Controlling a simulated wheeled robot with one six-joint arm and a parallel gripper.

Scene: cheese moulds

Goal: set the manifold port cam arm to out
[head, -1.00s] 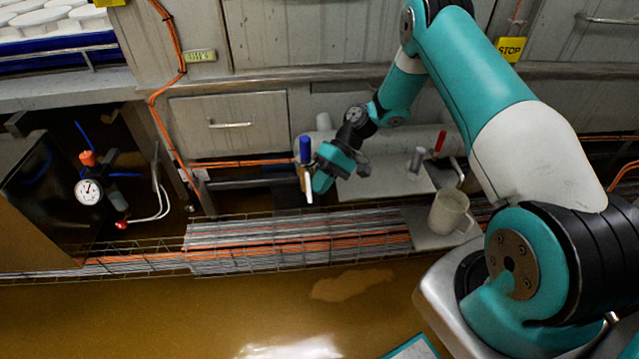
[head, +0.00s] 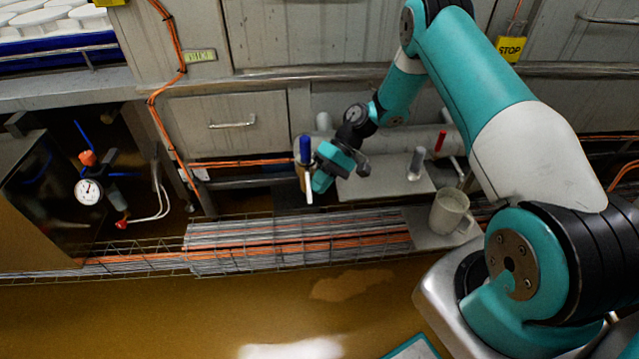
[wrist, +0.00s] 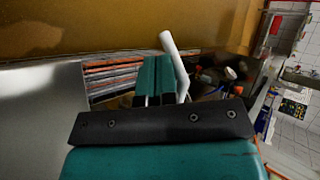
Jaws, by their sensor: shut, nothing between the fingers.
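My gripper (head: 322,180) is at the left end of the pale manifold pipe (head: 392,141), pointing down and left. In the wrist view its two teal fingers (wrist: 155,72) are together with nothing between them. A pale bar (wrist: 174,58), likely the cam arm, stands just right of the fingers. I cannot tell whether it touches them. In the head view a pale lever (head: 308,187) hangs below a blue handle (head: 305,150), close beside the fingertips. My gripper partly hides the fitting behind it.
A red-handled valve (head: 440,141) and a grey cylinder (head: 416,164) stand to the right. A pale mug (head: 449,211) sits on a small plate. A wire cable tray (head: 300,240) runs below. A pressure gauge (head: 88,191) is at left.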

